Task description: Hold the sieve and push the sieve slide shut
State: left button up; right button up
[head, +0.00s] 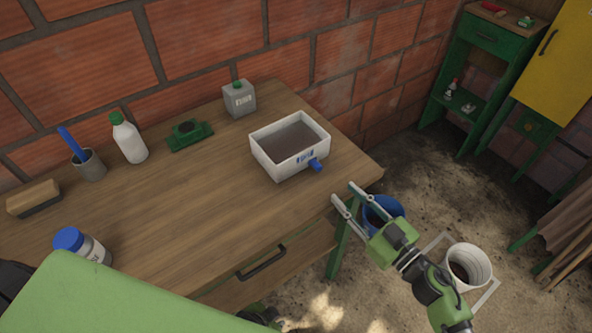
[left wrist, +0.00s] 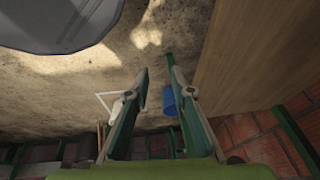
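The sieve (head: 290,146) is a white rectangular box with a dark inside, standing on the wooden table near its right end. Its blue slide handle (head: 316,165) sticks out of the front wall, by a small blue mark. My right gripper (head: 342,192) is open and empty, just off the table's edge, in front and to the right of the sieve and apart from it. My left gripper (left wrist: 157,72) shows in the left wrist view, open with nothing between its fingers, over the floor beside the table. How far the slide is out is hard to tell.
On the table (head: 190,210) stand a grey can (head: 239,99), a green device (head: 190,135), a white bottle (head: 128,140), a cup with a blue tool (head: 89,166), a brush (head: 34,197) and a blue-lidded jar (head: 82,245). A blue bucket (head: 384,209) and white bucket (head: 467,268) stand on the floor.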

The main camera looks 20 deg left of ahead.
pick_arm(q)
jog(key=w+d+r+m+t+h, duration=0.1)
jog(key=w+d+r+t, duration=0.3)
jog(key=r, duration=0.9)
jog(key=w+d+r+m+h, duration=0.15)
jog(key=w+r, duration=0.45)
jog(key=r, duration=0.8)
jog(key=w+d+r+m+t+h, duration=0.1)
jog(key=w+d+r+m+t, duration=0.2)
jog(key=r, duration=1)
jog(key=w+d+r+m+t+y, duration=0.1)
jog(key=w+d+r+m, duration=0.3)
jog(key=w+d+m, duration=0.15)
jog(key=w+d+r+m+y, duration=0.1)
jog(key=w+d+r+m, duration=0.25)
jog(key=w, duration=0.35)
jog(key=w+r+m+t+y, duration=0.1)
jog(key=w+r+m+y, duration=0.1)
jog(key=w, duration=0.1)
jog(key=m+g+y, duration=0.2)
jog(key=g+y, duration=0.2)
jog(key=y, duration=0.8)
send_near(262, 151)
jog(key=x, duration=0.9)
